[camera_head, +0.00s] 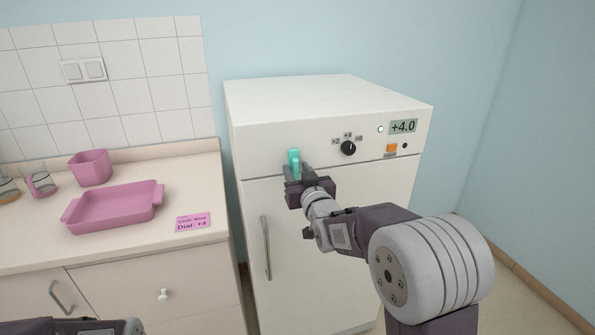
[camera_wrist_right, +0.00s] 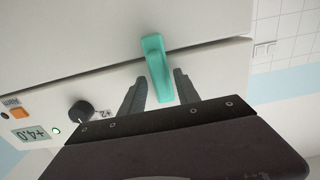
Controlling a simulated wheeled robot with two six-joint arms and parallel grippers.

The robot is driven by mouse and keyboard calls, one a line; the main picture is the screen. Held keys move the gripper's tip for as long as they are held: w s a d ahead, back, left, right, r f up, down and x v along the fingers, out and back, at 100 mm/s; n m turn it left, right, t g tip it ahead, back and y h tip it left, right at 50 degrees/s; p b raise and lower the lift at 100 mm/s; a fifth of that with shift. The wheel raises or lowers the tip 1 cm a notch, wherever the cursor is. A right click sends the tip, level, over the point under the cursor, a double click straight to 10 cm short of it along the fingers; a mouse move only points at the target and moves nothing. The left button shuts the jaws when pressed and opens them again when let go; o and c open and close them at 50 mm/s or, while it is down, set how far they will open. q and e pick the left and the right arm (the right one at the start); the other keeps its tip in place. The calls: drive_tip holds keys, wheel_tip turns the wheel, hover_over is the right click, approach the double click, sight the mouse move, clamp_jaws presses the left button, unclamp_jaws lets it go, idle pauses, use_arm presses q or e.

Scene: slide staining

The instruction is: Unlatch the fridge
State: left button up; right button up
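The white fridge (camera_head: 330,205) stands against the wall with its door closed. A teal latch (camera_head: 293,158) sits at the upper left of its front, across the seam between the top panel and the door. My right gripper (camera_head: 294,172) is at the latch. In the right wrist view the latch (camera_wrist_right: 157,68) reaches in between the two open fingers (camera_wrist_right: 160,88), with a gap visible on its right side; contact on the left cannot be told. The fridge door has a vertical metal handle (camera_head: 266,247). My left gripper is out of view; only a bit of my left arm shows at the bottom left.
The top panel has a black dial (camera_head: 348,148), a display reading +4.0 (camera_head: 403,126) and an orange switch (camera_head: 391,148). The counter (camera_head: 120,245) at left holds a pink tray (camera_head: 115,207), a pink bin (camera_head: 90,168), glass beakers and a pink note (camera_head: 193,222).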

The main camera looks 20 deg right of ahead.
drive_tip(key=shift+a, duration=0.1)
clamp_jaws()
drive_tip(key=m+b, duration=0.2)
drive_tip(key=m, duration=0.1)
drive_tip(key=shift+f, duration=0.15)
drive_tip(key=m, duration=0.1)
drive_tip(key=m+b, duration=0.1)
drive_tip(key=m, duration=0.1)
drive_tip(key=shift+d+m+b, duration=0.25)
drive_tip(key=shift+m+b, duration=0.1)
drive_tip(key=shift+m, duration=0.05)
drive_tip(key=m, duration=0.3)
drive_tip(key=m+b, duration=0.1)
drive_tip(key=m, duration=0.3)
drive_tip(key=m+b, duration=0.1)
drive_tip(key=m, duration=0.3)
drive_tip(key=shift+d+f, duration=0.15)
drive_tip(key=shift+f, duration=0.15)
unclamp_jaws()
